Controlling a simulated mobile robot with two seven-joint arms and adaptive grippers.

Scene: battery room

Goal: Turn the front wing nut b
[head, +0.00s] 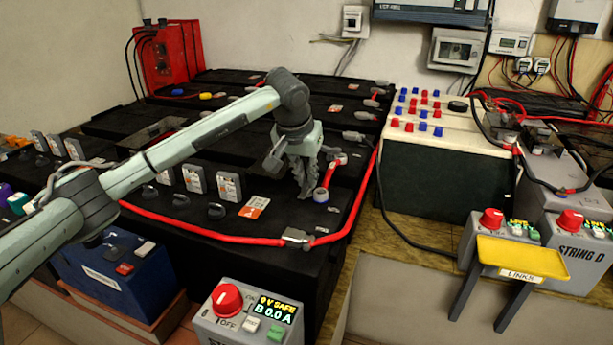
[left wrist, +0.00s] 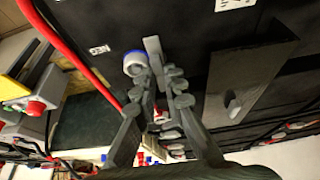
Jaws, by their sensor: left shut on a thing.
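My left gripper (head: 306,190) points down at the right part of the black battery top, its fingertips low beside a blue-and-white ring (head: 320,195). In the left wrist view its fingers (left wrist: 160,72) are shut on a small grey tab (left wrist: 152,47), which I take to be the front wing nut b. The fingers hide most of the nut, and I cannot read a letter on it. The blue-and-white ring (left wrist: 135,63) is just left of the fingertips there. My right gripper is not in view.
A red cable (head: 225,230) runs along the battery's front edge to a grey metal piece (head: 297,236). Dark knobs (head: 216,212) and grey tagged blocks (head: 229,187) stand left of the gripper. A grey control box (head: 250,315) stands in front; a yellow LINKS tray (head: 520,254) is at right.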

